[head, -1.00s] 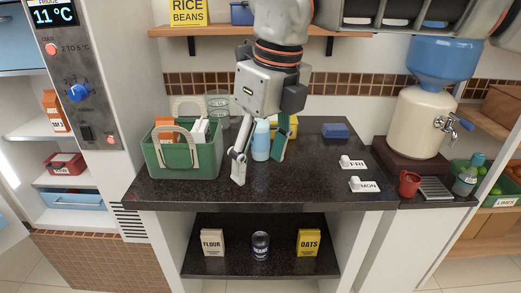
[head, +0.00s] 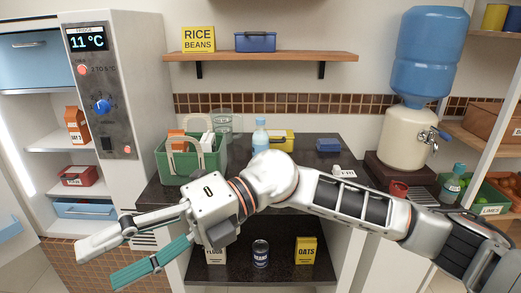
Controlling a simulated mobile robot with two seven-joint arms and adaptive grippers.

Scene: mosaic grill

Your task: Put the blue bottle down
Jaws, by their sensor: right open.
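The light blue bottle (head: 260,136) stands upright at the back of the dark counter (head: 325,162). Its lower part is hidden behind my right arm. My right gripper (head: 98,264) is open and empty. It points to the lower left, in front of the counter and well away from the bottle. My left gripper is not in view.
A green basket (head: 176,172) holding cartons stands left of the bottle. A yellow box (head: 284,143) and a blue box (head: 328,145) are to its right. A shelf (head: 265,57) hangs above. A water dispenser (head: 410,138) stands at the right.

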